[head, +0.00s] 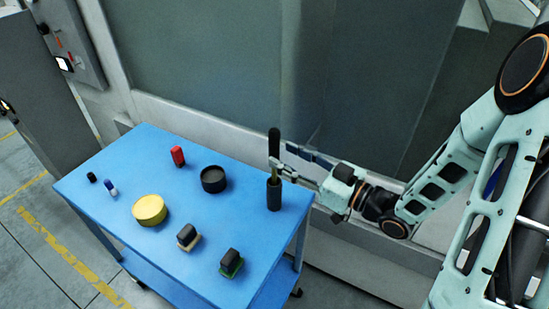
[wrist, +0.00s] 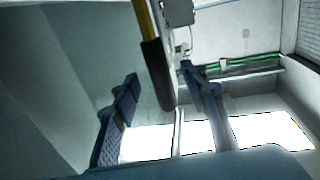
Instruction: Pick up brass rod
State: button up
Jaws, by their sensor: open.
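The brass rod (head: 275,173) stands upright in a dark cylindrical holder (head: 274,196) near the right edge of the blue table. Its upper part is a thick black grip (head: 274,142). My gripper (head: 282,161) is open and reaches in from the right at the height of the brass part and the grip's lower end. In the wrist view the brass shaft (wrist: 144,18) and black grip (wrist: 157,75) show between the two spread fingers (wrist: 160,85). I cannot tell whether either finger touches the rod.
The blue cart table (head: 125,165) also holds a black ring-shaped dish (head: 213,180), a yellow round tin (head: 149,210), a red item (head: 178,156), two black-topped stamps (head: 188,236) (head: 231,262) and small items at left. A grey machine wall (head: 230,75) stands close behind.

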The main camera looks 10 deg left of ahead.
aim_at(274, 149)
jog(key=p+x, duration=0.1)
jog(key=x, duration=0.3)
jog(key=shift+w+a+r, duration=0.1)
jog(key=shift+a, duration=0.05)
jog(key=shift+c, duration=0.4)
grip_shut()
